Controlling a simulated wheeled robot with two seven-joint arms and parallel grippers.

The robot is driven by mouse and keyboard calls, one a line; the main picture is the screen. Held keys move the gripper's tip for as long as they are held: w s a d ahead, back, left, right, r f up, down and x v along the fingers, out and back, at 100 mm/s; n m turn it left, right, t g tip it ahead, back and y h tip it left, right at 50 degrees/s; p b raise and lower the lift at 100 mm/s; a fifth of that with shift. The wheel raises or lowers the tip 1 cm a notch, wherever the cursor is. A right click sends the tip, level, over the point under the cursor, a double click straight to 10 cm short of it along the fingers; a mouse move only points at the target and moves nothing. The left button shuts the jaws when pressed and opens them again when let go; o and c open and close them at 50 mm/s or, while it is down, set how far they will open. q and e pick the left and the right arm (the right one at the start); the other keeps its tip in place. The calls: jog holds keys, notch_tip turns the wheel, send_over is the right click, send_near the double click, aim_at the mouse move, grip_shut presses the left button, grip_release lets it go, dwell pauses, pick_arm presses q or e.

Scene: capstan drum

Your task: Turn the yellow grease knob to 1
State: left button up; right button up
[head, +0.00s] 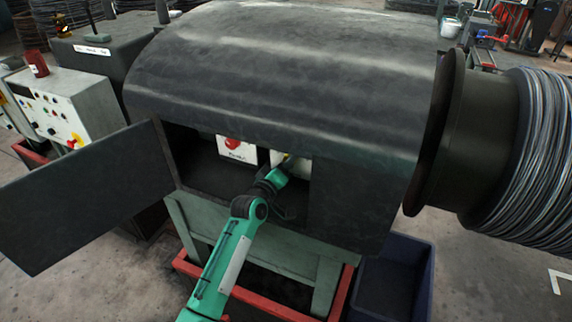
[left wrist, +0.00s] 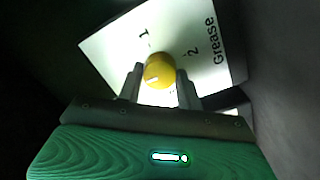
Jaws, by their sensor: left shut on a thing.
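The yellow grease knob (left wrist: 160,70) sits on a white panel (left wrist: 112,50) printed with "Grease", a 1 and a 2. A further mark below the knob is partly hidden. My left gripper (left wrist: 158,76) has one finger on each side of the knob and is shut on it. A short pale mark shows low on the knob's face; I cannot tell surely which number it points at. In the head view my left gripper (head: 278,174) reaches into the housing in front of the white panel (head: 301,168), hiding most of the knob. My right gripper is not in view.
The dark housing (head: 290,50) has a low opening, with its door (head: 85,195) swung out to the left. A second white panel with a red knob (head: 233,143) is left of my gripper. A cable drum (head: 470,140) stands right, a blue bin (head: 395,280) below.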

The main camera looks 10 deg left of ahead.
pick_arm(q)
jog(key=shift+r+m+g+y+p, duration=0.15)
jog(key=shift+m+y+p, duration=0.45)
jog(key=shift+m, duration=3.45)
jog(key=shift+f+m+g+y+p, duration=0.1)
jog(key=shift+m+g+y+p, duration=0.45)
jog(key=shift+m, duration=3.5)
jog(key=shift+t+h, duration=0.25)
jog(key=shift+t, duration=0.05)
jog(key=o, duration=1)
jog(key=shift+d, duration=0.1)
jog(key=b+v, duration=0.3)
jog(key=v, duration=1)
jog(key=shift+s+b, duration=0.35)
jog(key=shift+s, duration=0.05)
